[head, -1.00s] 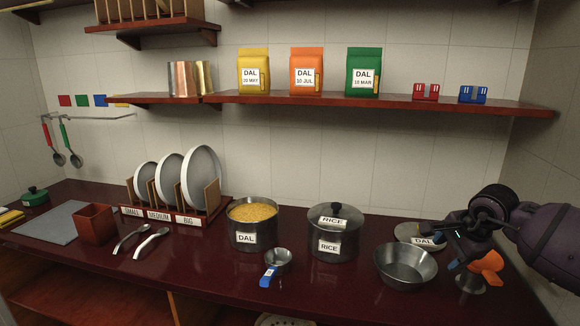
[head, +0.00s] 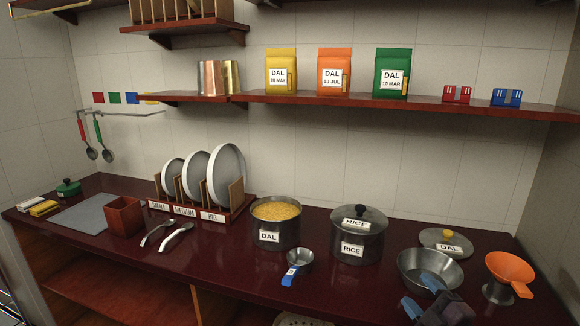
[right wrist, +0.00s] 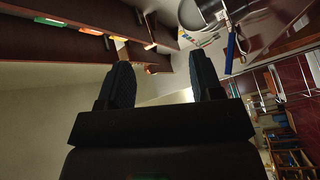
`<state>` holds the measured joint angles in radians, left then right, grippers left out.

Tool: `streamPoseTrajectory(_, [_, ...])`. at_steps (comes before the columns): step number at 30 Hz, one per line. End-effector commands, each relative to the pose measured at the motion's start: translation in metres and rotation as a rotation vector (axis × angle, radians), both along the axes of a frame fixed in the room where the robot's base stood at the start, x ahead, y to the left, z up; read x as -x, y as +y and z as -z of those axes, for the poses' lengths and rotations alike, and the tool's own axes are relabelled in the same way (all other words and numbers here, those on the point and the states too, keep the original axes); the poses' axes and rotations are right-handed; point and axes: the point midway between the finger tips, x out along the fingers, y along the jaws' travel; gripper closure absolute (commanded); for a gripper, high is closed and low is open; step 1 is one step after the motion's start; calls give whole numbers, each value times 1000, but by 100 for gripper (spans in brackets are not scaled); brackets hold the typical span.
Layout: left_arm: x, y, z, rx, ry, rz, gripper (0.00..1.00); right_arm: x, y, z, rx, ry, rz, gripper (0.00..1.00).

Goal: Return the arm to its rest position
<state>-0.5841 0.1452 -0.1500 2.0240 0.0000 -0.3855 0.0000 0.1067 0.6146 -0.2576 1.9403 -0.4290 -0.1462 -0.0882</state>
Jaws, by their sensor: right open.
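My right gripper (head: 422,294) is low at the front right in the head view, in front of the steel bowl (head: 430,274), with only its dark body and bluish fingers in the picture. Its fingers are apart and empty, as the right wrist view (right wrist: 163,80) also shows. The rest of my right arm is out of the head view. My left gripper is in no view.
An orange funnel (head: 510,267) stands on a metal holder at the right. The DAL lid (head: 445,240), lidded RICE pot (head: 357,238), open DAL pot (head: 276,225) and blue-handled scoop (head: 299,262) are on the counter. A shelf (head: 420,103) runs above.

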Motion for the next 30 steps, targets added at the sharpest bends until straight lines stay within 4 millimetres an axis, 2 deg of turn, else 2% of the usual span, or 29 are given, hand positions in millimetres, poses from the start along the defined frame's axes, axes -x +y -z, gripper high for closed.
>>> streamPoseTrajectory(1, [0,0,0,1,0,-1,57,15,-4,27,-132,107,51,40])
streamPoseTrajectory(6, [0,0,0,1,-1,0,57,70,-10,104,-485,403,203,40])
streamPoseTrajectory(9, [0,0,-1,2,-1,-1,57,109,-8,141,-635,531,277,40])
streamPoseTrajectory(15, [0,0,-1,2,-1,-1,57,186,-5,194,-826,674,411,40])
streamPoseTrajectory(18, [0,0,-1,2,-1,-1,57,221,-6,215,-865,721,476,40])
streamPoseTrajectory(22, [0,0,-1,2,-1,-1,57,253,-5,232,-889,767,532,40])
streamPoseTrajectory(25, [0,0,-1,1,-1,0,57,265,-7,238,-890,786,550,40])
streamPoseTrajectory(30, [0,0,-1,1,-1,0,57,270,-8,240,-886,792,555,40])
